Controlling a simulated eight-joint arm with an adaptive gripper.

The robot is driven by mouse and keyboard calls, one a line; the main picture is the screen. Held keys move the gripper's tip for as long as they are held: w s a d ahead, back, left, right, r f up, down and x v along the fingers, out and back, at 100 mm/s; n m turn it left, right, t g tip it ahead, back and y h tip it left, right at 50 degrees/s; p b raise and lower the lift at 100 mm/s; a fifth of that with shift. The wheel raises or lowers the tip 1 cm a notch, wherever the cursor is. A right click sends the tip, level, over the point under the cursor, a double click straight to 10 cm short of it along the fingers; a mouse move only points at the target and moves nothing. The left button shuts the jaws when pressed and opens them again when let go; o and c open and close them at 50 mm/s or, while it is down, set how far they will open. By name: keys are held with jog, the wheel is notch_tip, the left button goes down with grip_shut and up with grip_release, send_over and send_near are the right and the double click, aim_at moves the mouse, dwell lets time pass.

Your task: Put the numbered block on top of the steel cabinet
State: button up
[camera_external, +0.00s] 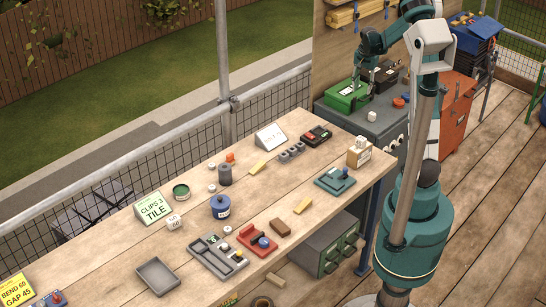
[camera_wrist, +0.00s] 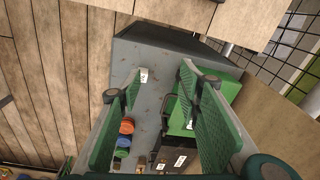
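A white block with dark figures (camera_external: 173,221) sits on the wooden bench at the left, in front of the clip sign. The grey steel cabinet (camera_external: 352,122) stands beyond the bench; its top also shows in the wrist view (camera_wrist: 150,52). A small white piece (camera_external: 372,116) rests on the cabinet top. In the wrist view a small white piece with dark marks (camera_wrist: 144,75) lies just beyond the left finger; its marks are too small to read. My gripper (camera_external: 360,88) is over the cabinet, near the green case. In the wrist view its fingers (camera_wrist: 160,85) are spread, with nothing between them.
The green case (camera_external: 348,96) and a black case (camera_external: 386,76) take up much of the cabinet top. An orange-red round piece (camera_external: 398,102) lies near its right edge. The bench (camera_external: 120,255) carries signs, a blue-labelled pot (camera_external: 220,207) and several small parts.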

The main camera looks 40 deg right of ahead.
jog(key=s+a+r+n+t, duration=0.1)
jog(key=s+a+r+n, duration=0.15)
jog(key=a+r, duration=0.7)
jog(key=s+a+r+n+t, duration=0.2)
jog(key=a+r+n, duration=0.2)
jog(key=a, duration=1.1)
jog(key=s+a+n+t, duration=0.1)
jog(key=s+a+n, duration=0.3)
jog(key=s+a, duration=0.3)
jog(key=s+a+r+n+t, duration=0.1)
jog(key=s+a+n, duration=0.4)
jog(key=a, duration=0.9)
jog(key=s+t, duration=0.1)
jog(key=s, duration=0.2)
jog(key=shift+s+y, duration=0.2)
jog(key=shift+y, duration=0.1)
